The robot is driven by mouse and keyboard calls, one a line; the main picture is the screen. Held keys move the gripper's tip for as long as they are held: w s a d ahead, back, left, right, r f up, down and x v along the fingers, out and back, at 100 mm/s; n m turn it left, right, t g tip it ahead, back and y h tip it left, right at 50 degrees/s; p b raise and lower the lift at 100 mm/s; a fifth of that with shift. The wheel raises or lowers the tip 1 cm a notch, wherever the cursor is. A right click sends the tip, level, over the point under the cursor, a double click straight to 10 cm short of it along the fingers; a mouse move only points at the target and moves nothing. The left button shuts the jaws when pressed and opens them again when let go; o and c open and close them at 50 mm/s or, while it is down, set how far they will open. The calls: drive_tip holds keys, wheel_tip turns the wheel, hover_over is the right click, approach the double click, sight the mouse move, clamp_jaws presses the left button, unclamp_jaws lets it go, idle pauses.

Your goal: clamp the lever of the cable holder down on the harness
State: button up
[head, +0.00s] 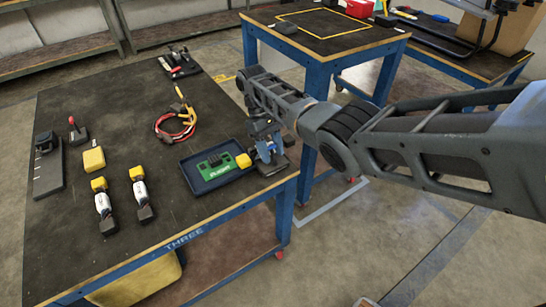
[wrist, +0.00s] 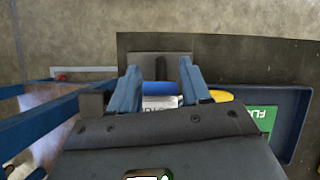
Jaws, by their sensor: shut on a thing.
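Another dark fixture (head: 179,62) stands at the far end. I cannot tell which is the cable holder, and no fixture visibly holds the harness. My gripper (head: 266,152) is low at the table's near right corner, beside the tray. In the wrist view my gripper (wrist: 159,90) is shut on a blue-and-white labelled part (wrist: 160,100), partly hidden by the wrist.
Two white-labelled units (head: 139,191) and a yellow block (head: 93,159) lie to the left. A second table (head: 322,58) stands close behind my arm. The table middle is mostly clear.

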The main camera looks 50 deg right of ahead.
drive_tip(key=shift+w+f+g+b, duration=0.1)
drive_tip(key=shift+w+g+b, duration=0.15)
drive_tip(key=shift+g+b, duration=0.45)
drive_tip(key=o, duration=1)
drive_tip(key=shift+v, duration=3.9)
drive_tip(key=shift+s+d, duration=0.1)
drive_tip(key=shift+d, duration=0.05)
